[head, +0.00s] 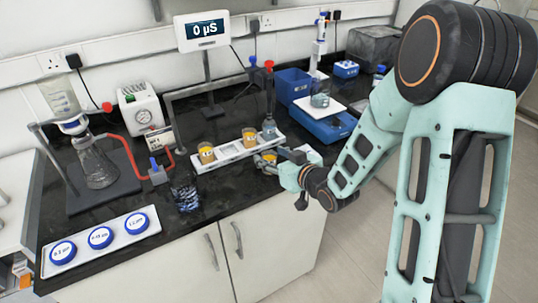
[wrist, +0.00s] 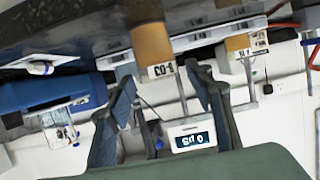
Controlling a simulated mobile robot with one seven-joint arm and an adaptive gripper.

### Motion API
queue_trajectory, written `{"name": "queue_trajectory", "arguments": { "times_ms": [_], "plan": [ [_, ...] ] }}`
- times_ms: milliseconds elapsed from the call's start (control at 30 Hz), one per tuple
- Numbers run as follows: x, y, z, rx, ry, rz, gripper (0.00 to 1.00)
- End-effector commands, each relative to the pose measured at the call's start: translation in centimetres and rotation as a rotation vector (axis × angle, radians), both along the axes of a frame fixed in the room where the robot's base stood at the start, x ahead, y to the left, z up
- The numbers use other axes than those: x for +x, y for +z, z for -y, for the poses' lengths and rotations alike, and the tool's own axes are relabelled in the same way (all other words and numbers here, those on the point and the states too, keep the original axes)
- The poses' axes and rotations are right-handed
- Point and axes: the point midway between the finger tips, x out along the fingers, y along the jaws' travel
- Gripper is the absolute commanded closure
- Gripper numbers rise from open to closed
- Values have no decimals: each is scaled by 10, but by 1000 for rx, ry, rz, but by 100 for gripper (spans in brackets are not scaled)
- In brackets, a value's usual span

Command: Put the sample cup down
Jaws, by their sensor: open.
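A sample cup (head: 263,161) with amber contents is at the tips of my gripper (head: 279,161), by the front edge of a white rack (head: 232,153). My fingers partly hide it in the head view. In the wrist view, which is upside down, the cup (wrist: 152,46) lies just beyond and between the fingertips of my gripper (wrist: 161,78). The two fingers are apart, with a gap between them. The cup looks upright, its base towards the dark counter (wrist: 75,35); I cannot tell whether it touches it.
Two amber cups (head: 206,152) (head: 249,138) and a grey bottle (head: 269,129) stand in the rack. A blue balance (head: 322,122) is behind to the right.

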Motion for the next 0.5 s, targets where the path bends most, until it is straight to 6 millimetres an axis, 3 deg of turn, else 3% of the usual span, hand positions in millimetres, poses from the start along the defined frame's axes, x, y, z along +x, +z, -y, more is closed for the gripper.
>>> {"name": "queue_trajectory", "arguments": {
  "times_ms": [300,500],
  "plan": [
    [-56,26,40,-1,-5,3,52],
    [-64,33,43,3,2,-6,52]
  ]
}}
